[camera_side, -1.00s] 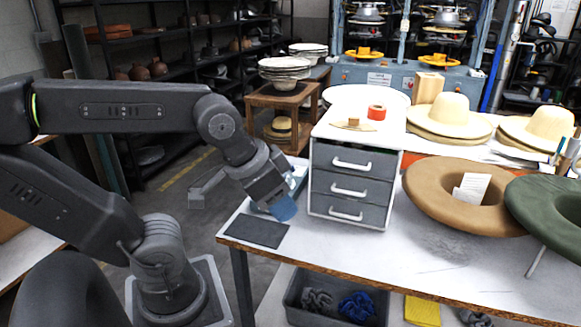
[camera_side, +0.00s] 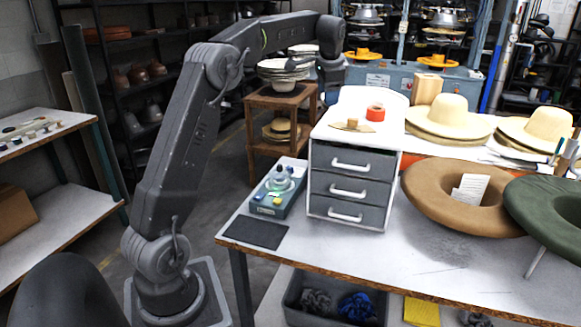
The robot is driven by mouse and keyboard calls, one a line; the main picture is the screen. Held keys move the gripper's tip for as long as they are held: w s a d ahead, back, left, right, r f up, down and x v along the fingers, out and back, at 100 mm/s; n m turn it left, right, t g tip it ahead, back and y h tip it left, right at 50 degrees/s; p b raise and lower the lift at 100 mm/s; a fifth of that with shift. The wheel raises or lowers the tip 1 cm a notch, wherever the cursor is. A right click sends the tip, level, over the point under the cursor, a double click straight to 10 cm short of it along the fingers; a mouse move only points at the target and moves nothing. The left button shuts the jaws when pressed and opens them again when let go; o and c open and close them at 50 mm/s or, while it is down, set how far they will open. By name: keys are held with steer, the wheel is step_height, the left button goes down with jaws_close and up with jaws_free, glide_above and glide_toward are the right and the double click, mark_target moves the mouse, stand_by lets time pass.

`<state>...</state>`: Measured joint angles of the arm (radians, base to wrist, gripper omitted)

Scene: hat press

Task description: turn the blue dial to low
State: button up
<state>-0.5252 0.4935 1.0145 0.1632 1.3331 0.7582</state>
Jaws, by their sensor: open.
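A grey-blue control box (camera_side: 291,203) sits on the table, left of the drawer cabinet. A small blue dial (camera_side: 277,200) shows near its front edge. Its pointer and markings are too small to read. A yellow knob (camera_side: 263,197) is beside it, and a pale green round part is behind them. My gripper (camera_side: 331,84) is raised well above and behind the box, near the stacked plates, apart from the dial. It is open, with nothing seen in it; its fingertips are hard to make out.
The grey drawer cabinet (camera_side: 350,187) stands right beside the box. A dark mat (camera_side: 254,232) lies in front of it. Brown (camera_side: 422,195) and green (camera_side: 545,205) hat forms are on the right. The air above the box is clear.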

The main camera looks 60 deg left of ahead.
steer(key=a+f+g, duration=0.2)
steer(key=a+f, duration=0.6)
steer(key=a, duration=0.4)
steer(key=h, duration=0.3)
glide_toward(290, 167)
step_height(290, 167, down, 9)
steer(key=shift+w+a+f, duration=0.1)
steer(key=shift+w+f, duration=0.1)
steer(key=c, duration=0.9)
steer(key=shift+c, duration=0.2)
